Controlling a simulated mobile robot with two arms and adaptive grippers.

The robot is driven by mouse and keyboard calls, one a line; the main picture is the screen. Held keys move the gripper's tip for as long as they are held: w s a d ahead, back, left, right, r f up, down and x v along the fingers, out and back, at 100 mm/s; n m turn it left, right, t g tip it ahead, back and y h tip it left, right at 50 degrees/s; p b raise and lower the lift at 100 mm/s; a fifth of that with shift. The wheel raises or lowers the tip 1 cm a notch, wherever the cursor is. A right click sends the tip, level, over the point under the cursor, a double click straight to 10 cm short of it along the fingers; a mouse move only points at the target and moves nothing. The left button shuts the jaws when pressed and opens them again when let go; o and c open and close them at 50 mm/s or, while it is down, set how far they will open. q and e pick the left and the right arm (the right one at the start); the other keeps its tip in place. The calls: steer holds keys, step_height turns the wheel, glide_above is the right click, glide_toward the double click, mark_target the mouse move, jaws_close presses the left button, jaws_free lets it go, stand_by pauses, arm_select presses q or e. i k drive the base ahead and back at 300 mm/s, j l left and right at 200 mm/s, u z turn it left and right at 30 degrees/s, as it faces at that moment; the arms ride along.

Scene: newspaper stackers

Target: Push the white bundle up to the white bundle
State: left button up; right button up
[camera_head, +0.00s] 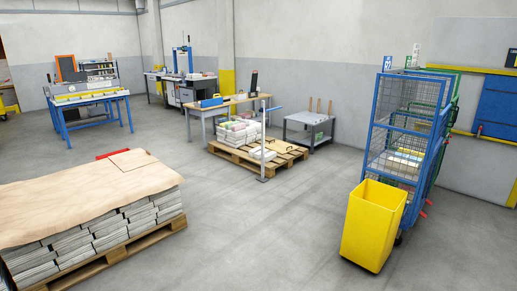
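White-grey newspaper bundles (75,247) are stacked in several layers on a pallet (140,247) at the lower left, under a brown cover sheet (80,196). More whitish bundles (236,135) sit on a wooden pallet (228,154) in the middle distance, some with coloured tops. I cannot tell which two white bundles the task names. A few light bundles or papers (404,158) also show inside the blue mesh cage trolley (390,142) at the right. Neither of my grippers is in view.
A yellow bin (373,226) stands in front of the trolley. A grey post (264,150) stands at the middle pallet's front. Behind are a wooden-topped table (226,103), a grey low table (307,127) and a blue workbench (90,97). The central floor (255,225) is clear.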

mark_target(251, 153)
steer(key=i+l+z, duration=0.1)
steer(key=i+z, duration=0.2)
steer(key=i, duration=0.45)
steer(key=i+z, duration=0.15)
steer(key=i, duration=4)
steer(key=l, duration=0.1)
